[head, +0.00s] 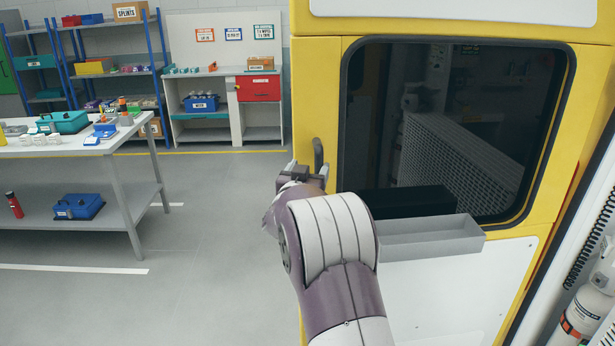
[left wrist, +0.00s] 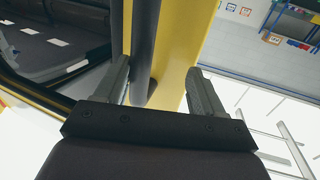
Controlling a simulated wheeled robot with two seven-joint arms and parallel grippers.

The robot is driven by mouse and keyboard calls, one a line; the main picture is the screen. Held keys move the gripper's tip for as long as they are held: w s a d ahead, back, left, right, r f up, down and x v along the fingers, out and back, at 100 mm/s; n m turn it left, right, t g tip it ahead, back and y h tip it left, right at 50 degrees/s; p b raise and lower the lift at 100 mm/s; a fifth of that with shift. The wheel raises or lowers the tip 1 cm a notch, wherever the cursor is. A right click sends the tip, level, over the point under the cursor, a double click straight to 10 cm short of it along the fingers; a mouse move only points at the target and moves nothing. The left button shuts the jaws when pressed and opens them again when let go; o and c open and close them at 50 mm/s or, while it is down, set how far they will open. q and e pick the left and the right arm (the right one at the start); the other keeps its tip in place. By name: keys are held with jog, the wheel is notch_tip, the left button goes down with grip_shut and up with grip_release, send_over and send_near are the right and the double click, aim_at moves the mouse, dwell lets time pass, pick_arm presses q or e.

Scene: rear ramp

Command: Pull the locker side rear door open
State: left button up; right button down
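The yellow door (head: 320,70) fills the right half of the head view, with a large dark window (head: 450,130) and a white lower panel. Its dark upright handle (head: 318,153) is near the door's left edge. My left gripper (head: 306,172) is at the handle. In the left wrist view, the handle (left wrist: 143,50) is a dark bar between the two fingers of the left gripper (left wrist: 163,85), closer to the left finger. The fingers are wide apart, with a gap to the right finger. My left arm hides part of the door below the handle. My right gripper is not in view.
A grey tray (head: 430,238) is below the window. A fire extinguisher (head: 585,315) and coiled cord stand at the right. A workbench (head: 80,145) with boxes is at the left, with shelves (head: 105,65) behind. The floor (head: 210,240) between bench and door is clear.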

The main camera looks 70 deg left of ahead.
pick_arm(q)
jog(key=shift+s+a, duration=0.2)
jog(key=shift+s, duration=0.15)
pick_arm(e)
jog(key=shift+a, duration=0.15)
